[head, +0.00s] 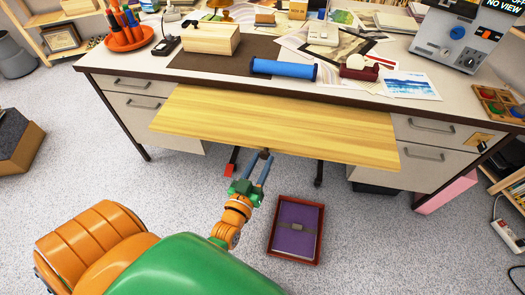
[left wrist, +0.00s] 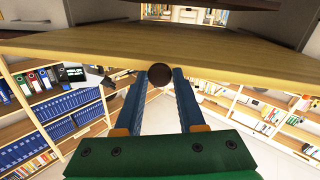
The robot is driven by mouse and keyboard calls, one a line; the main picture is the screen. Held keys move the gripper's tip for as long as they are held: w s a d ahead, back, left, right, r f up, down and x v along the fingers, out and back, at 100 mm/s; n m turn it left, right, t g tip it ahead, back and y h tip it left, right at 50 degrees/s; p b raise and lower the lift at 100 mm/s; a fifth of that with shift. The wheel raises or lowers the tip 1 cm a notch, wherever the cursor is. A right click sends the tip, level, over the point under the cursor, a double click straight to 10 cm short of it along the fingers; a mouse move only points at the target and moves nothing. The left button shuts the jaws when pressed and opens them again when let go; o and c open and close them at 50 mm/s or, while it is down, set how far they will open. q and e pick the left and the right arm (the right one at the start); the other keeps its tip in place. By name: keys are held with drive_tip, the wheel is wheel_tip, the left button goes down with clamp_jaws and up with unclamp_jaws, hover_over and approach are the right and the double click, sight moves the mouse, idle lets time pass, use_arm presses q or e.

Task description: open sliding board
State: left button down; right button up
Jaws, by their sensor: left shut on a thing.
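The sliding board (head: 280,125) is a pale yellow wooden panel. It stands out from under the desk top (head: 140,62), between the two drawer stacks. A small dark knob (head: 264,153) sits at its front edge. My left gripper (head: 262,160) reaches the knob from the front and is shut on it. In the left wrist view the round brown knob (left wrist: 158,74) lies between the blue fingertips (left wrist: 161,78), just under the board (left wrist: 90,45). My right gripper is not in view.
A red-rimmed tray with a purple inside (head: 278,247) lies on the carpet right of my left gripper. The desk top holds a wooden box (head: 200,40), a blue roll (head: 283,69), prints and a grey device (head: 458,35). Open floor lies in front of the desk.

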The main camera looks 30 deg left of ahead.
use_arm(q)
drive_tip(key=shift+s+d+f, duration=0.1)
drive_tip(key=shift+s+d, duration=0.1)
drive_tip(key=shift+s, duration=0.15)
drive_tip(key=c, duration=0.5)
unclamp_jaws()
drive_tip(key=shift+w, duration=0.1)
drive_tip(key=s, duration=0.4)
drive_tip(key=s+d, duration=0.1)
drive_tip(key=s, duration=0.2)
